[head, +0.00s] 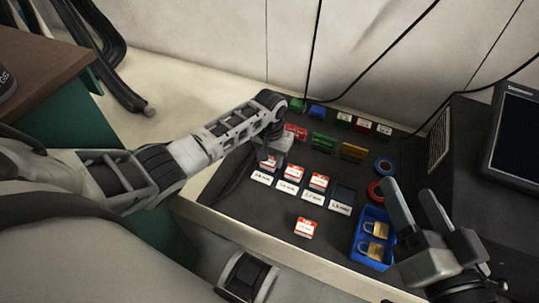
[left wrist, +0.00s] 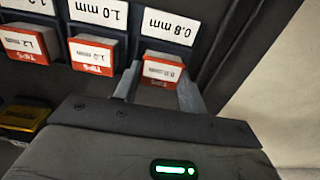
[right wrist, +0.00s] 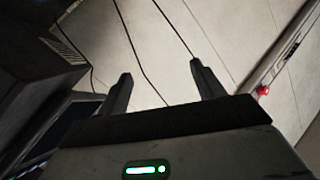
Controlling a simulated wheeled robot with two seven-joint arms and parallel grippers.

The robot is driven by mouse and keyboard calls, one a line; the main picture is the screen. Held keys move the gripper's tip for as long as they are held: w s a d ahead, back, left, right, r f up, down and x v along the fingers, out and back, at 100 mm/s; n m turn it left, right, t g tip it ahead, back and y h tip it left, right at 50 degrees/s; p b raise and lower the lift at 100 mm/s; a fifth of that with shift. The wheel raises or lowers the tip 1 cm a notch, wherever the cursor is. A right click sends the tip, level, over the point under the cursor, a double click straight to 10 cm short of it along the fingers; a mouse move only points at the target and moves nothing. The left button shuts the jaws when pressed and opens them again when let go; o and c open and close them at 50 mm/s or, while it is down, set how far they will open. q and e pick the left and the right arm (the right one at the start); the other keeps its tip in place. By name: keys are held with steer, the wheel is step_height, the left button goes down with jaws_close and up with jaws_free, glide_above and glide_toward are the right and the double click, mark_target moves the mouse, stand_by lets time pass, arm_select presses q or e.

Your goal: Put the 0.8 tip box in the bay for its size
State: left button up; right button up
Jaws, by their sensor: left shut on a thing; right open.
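The 0.8 tip box (left wrist: 163,71), red with a white label, is between the fingers of my left gripper (left wrist: 160,88), which is shut on it. It is at the bay behind the 0.8 mm label (left wrist: 168,28), lined up with the neighbouring boxes. I cannot tell whether it rests on the bay floor. In the head view the box (head: 268,162) is partly hidden by my left gripper (head: 272,157). My right gripper (head: 418,208) is open and empty, above the right side of the bench; its fingers also show in the right wrist view (right wrist: 163,88).
The 1.0 box (head: 293,174) and 1.2 box (head: 319,181) stand in the neighbouring bays. The 1.6 mm bay (head: 345,194) is empty. Another red-and-white box (head: 305,227) lies in front. A blue tray (head: 360,238) with padlocks and tape rolls (head: 384,167) are at right.

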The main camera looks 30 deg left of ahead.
mark_target(270, 160)
arm_select(q)
steer(key=o, duration=0.9)
steer(key=shift+s+f, duration=0.2)
steer(key=shift+f, duration=0.35)
steer(key=shift+o, duration=0.5)
steer(key=shift+r, duration=0.55)
step_height(270, 160, up, 7)
steer(key=p, duration=0.7)
steer(key=shift+w+d+f+p, duration=0.1)
steer(key=shift+w+f+p, duration=0.05)
steer(key=shift+p, duration=0.2)
steer(key=s+d+r+m+t+h+p, duration=0.2)
steer(key=d+r+t+p, duration=0.1)
steer(key=d+r, duration=0.3)
steer(key=s+d+r+m+t+h+p, duration=0.1)
steer(key=s+d+r+t+h+p, duration=0.15)
steer(key=d+r, duration=0.4)
steer(key=s+r+t, duration=0.3)
steer(key=s, duration=0.9)
steer(key=shift+s+d+r+t+p, duration=0.15)
steer(key=shift+s+d+t+p, duration=0.1)
steer(key=shift+t+p, duration=0.15)
arm_select(e)
steer(key=d+f+n+g+h, duration=0.1)
steer(key=d+f+g+h, duration=0.3)
steer(key=f+g, duration=0.1)
steer(key=shift+s+f+n, duration=0.3)
steer(key=shift+s+f, duration=0.05)
steer(key=shift+s, duration=0.1)
